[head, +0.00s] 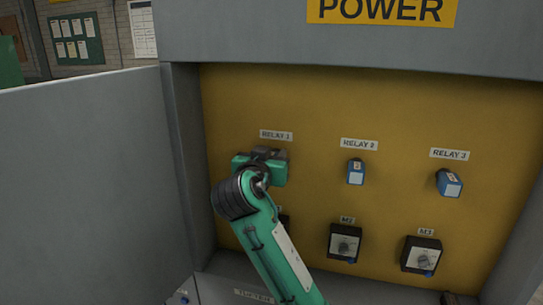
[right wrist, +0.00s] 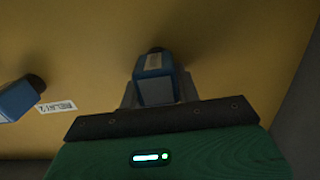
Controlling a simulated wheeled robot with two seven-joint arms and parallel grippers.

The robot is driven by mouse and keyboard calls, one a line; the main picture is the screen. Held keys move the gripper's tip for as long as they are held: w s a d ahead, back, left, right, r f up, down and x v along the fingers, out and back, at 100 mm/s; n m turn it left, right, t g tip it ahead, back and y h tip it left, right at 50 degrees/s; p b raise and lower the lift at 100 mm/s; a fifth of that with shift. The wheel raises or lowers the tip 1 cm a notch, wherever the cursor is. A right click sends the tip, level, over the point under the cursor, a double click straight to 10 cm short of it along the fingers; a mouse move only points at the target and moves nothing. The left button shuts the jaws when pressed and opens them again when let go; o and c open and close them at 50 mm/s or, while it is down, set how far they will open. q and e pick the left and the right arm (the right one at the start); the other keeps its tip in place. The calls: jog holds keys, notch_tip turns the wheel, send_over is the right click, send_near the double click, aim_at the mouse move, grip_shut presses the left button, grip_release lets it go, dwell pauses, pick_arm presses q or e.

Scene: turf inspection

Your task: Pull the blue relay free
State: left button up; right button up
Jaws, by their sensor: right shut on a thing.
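My right gripper (head: 267,154) is at the yellow panel, just under the RELAY 1 label. In the right wrist view its fingers are shut on a blue relay (right wrist: 154,80), one on each side of the body. The relay's dark end points towards the panel; I cannot tell whether it is still seated. In the head view my gripper hides this relay. Two other blue relays sit on the panel, one under RELAY 2 (head: 356,172) and a tilted one under RELAY 3 (head: 449,183). My left gripper is not in view.
Below the relays are black dial boxes, M2 (head: 344,242) and M3 (head: 421,254); another is mostly hidden by my arm. The yellow panel (head: 400,110) is recessed in a grey cabinet. A grey door or wall (head: 90,180) stands to the left.

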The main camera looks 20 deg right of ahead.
jog(key=shift+s+a, duration=0.1)
jog(key=shift+v, duration=0.85)
jog(key=shift+s+a, duration=0.15)
jog(key=shift+s, duration=0.15)
jog(key=shift+b+v, duration=0.45)
jog(key=shift+v, duration=2.05)
jog(key=shift+f, duration=0.2)
